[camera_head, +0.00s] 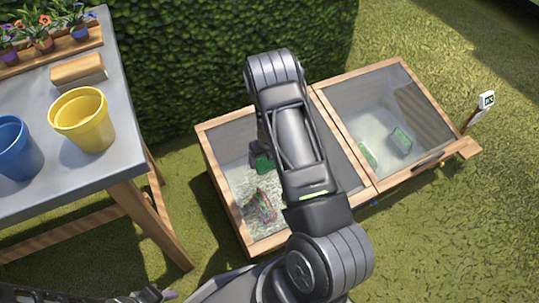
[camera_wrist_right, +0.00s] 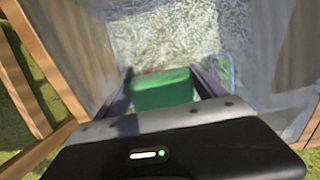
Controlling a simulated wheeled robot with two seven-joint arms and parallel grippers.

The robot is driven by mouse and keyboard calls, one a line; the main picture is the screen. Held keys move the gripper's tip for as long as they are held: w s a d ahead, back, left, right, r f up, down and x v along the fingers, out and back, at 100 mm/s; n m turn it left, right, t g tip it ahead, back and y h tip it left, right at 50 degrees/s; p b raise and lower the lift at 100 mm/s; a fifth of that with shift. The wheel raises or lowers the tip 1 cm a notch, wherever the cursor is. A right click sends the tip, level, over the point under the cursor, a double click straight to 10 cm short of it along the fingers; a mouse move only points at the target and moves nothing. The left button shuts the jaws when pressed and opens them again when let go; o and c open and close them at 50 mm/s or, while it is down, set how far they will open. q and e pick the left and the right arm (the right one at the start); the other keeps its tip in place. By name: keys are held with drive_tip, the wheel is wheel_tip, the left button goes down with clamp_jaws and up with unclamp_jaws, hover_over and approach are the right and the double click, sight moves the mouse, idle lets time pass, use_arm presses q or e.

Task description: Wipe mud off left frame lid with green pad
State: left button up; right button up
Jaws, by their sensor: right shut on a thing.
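The left frame (camera_head: 225,215) is a wooden box with a glazed lid. Pale, gravel-like stuff and a small red-and-green item (camera_head: 263,206) show inside its outline. My right arm crosses it and hides much of the lid. My right gripper (camera_wrist_right: 163,85) is shut on the green pad (camera_wrist_right: 162,92), which also shows in the head view (camera_head: 263,164) over the left frame. I cannot tell whether the pad touches the glass. No mud stands out clearly. A dark part at the bottom left edge looks like my left gripper (camera_head: 150,295); its jaws are unclear.
The right frame (camera_head: 440,112) adjoins the left one, with green-edged items seen through its glass. A small sign (camera_head: 486,100) stands at its right. A table (camera_head: 130,150) with a yellow pot (camera_head: 84,122) and a blue pot (camera_head: 15,150) is at left. A hedge (camera_head: 190,60) stands behind.

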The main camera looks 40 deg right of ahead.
drive_tip(key=shift+w+a+f, duration=0.1)
drive_tip(key=shift+a, duration=0.45)
drive_tip(key=r+p, duration=0.2)
drive_tip(key=r, duration=0.1)
drive_tip(key=s+r+p, duration=0.1)
drive_tip(key=r+p, duration=0.2)
drive_tip(key=shift+s+a, duration=0.1)
drive_tip(key=shift+s+r+p, duration=0.15)
drive_tip(key=shift+r+p, duration=0.6)
drive_tip(key=shift+s+r+p, duration=0.15)
drive_tip(key=shift+r+p, duration=0.6)
